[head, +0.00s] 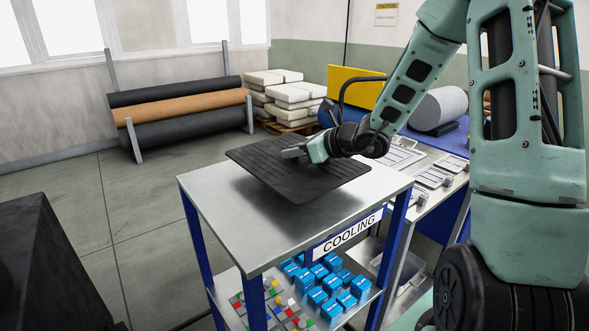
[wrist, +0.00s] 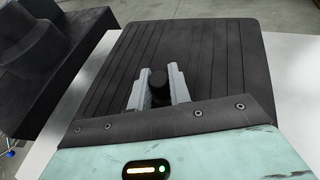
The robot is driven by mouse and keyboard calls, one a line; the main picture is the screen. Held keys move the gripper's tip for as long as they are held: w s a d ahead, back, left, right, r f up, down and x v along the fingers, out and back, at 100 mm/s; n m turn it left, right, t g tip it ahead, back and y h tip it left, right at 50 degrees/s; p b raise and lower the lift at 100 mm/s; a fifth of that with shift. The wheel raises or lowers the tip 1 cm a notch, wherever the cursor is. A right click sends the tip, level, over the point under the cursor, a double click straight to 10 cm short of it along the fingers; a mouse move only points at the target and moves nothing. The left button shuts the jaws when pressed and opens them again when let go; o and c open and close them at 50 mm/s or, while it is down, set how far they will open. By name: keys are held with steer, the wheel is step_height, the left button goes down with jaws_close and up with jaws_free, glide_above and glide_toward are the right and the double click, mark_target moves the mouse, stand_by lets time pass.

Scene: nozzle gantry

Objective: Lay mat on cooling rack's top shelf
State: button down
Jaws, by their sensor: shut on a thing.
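The mat (head: 270,172) is a black ribbed sheet, held by my gripper (head: 291,153) above the top shelf of the cooling rack (head: 240,231). The mat looks slightly tilted, and its left corner reaches past the shelf's far-left edge. A dark shadow lies under its near part; I cannot tell whether any edge touches the shelf. In the wrist view the mat (wrist: 205,52) fills the upper middle, and my gripper (wrist: 159,85) is shut on a dark knob on it. The pale shelf (wrist: 290,75) shows beside the mat.
The rack's lower shelf holds blue boxes (head: 317,297) and small coloured pieces (head: 283,309). A workbench (head: 440,177) with trays stands close on the right. A dark block (head: 45,265) is at front left. Floor at left is clear.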

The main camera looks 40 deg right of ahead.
mark_target(294, 167)
steer(key=shift+f, duration=2.2)
steer(key=shift+f, duration=0.1)
steer(key=c, duration=1.3)
jaws_free()
